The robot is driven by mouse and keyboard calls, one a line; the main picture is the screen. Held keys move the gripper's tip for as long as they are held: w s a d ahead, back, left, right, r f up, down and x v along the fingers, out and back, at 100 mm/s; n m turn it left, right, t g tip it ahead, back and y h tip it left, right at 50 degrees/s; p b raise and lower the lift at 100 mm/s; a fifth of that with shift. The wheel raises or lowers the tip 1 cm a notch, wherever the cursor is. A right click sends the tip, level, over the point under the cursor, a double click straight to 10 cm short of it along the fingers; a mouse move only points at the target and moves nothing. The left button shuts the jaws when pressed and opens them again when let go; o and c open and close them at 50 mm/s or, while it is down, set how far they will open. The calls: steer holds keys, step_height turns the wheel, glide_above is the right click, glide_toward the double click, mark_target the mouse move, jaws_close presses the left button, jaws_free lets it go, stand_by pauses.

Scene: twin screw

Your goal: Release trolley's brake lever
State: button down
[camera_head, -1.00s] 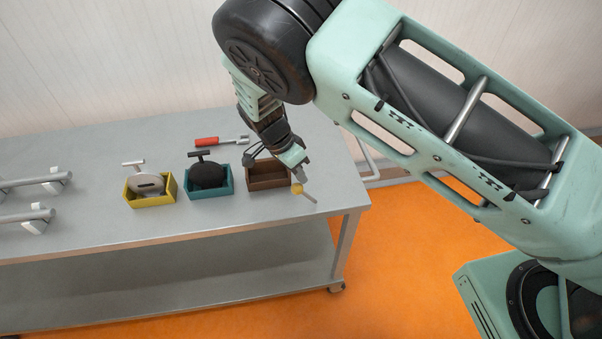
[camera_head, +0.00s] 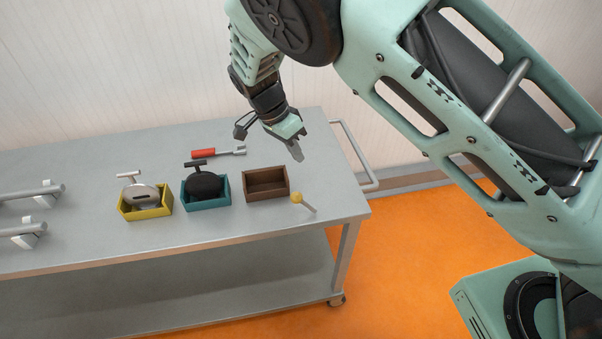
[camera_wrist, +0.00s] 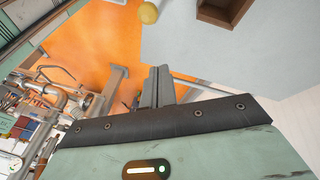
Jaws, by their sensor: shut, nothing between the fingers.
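The trolley (camera_head: 90,240) is a grey wheeled table with a lower shelf. Its brake lever is a thin grey rod with a yellow ball (camera_head: 297,198) near the right front of the top, the rod pointing right and toward the front edge. The ball also shows at the top of the wrist view (camera_wrist: 148,13), with part of the rod beside it. My gripper (camera_head: 298,154) is shut and empty. It hangs above and behind the ball, apart from it, over the back right of the top. Its closed fingers show in the wrist view (camera_wrist: 158,84).
An empty brown box (camera_head: 266,198) stands just left of the lever. A teal box (camera_head: 217,204) and a yellow box (camera_head: 157,211) hold tools further left. A red-handled tool (camera_head: 204,154) lies behind them. A push handle (camera_head: 357,160) is at the right end.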

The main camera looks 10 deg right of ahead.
steer(key=v, duration=0.3)
steer(key=shift+a+r+b, duration=0.15)
steer(key=shift+a+b, duration=0.05)
steer(key=shift+b, duration=0.15)
steer(key=s+d+r+n+y+b, duration=0.1)
steer(key=s+n, duration=0.6)
steer(key=s, duration=0.3)
steer(key=s+d+r+n+y+b, duration=0.2)
steer(key=s+n, duration=0.4)
steer(key=s, duration=0.4)
steer(key=s+d+r+n+t+y+b, duration=0.1)
steer(key=s+d+n+b, duration=0.1)
steer(key=s+n, duration=0.5)
steer(key=s, duration=0.4)
steer(key=shift+r+n+y, duration=0.3)
steer(key=shift+r+y, duration=0.05)
steer(key=shift+y, duration=0.05)
